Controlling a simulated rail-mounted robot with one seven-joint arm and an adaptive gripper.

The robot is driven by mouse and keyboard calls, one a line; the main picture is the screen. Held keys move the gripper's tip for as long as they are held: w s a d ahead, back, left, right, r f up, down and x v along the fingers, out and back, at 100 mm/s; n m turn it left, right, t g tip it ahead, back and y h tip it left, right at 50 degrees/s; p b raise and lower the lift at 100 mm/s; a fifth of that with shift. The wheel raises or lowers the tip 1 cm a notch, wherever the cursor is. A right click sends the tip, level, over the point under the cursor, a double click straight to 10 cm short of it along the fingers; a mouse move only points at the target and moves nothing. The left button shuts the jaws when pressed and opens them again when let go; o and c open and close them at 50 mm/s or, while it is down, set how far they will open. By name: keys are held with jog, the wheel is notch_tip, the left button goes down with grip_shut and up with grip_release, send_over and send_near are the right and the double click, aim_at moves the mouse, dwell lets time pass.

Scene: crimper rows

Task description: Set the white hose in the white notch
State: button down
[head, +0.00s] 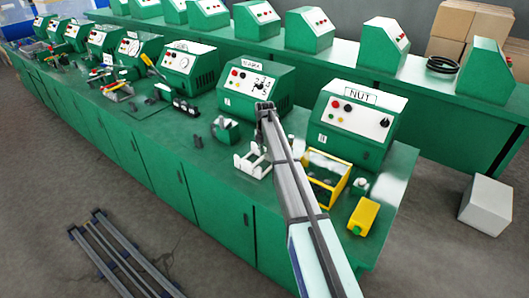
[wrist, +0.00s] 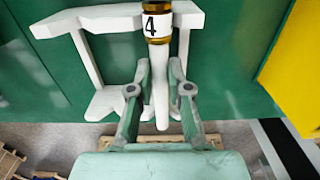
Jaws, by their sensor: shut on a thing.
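In the wrist view my gripper (wrist: 160,88) is shut on the white hose (wrist: 161,108), with one finger on each side. The hose has brass bands and a white collar marked 4 (wrist: 155,26) at its upper end in the picture. In the head view the white stand (head: 249,166) is on the green bench, just left of my arm.
A yellow open frame (head: 323,192) and a yellow block (head: 363,216) stand right of my arm. A green machine labelled NUT (head: 350,120) and another green machine (head: 253,90) stand behind. Small dark parts and a green box (head: 224,131) lie left of the stand.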

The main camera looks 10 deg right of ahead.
jog(key=c, duration=1)
grip_release()
jog(key=shift+r, duration=0.15)
notch_tip(320, 180, up, 12)
jog(key=shift+f, duration=0.1)
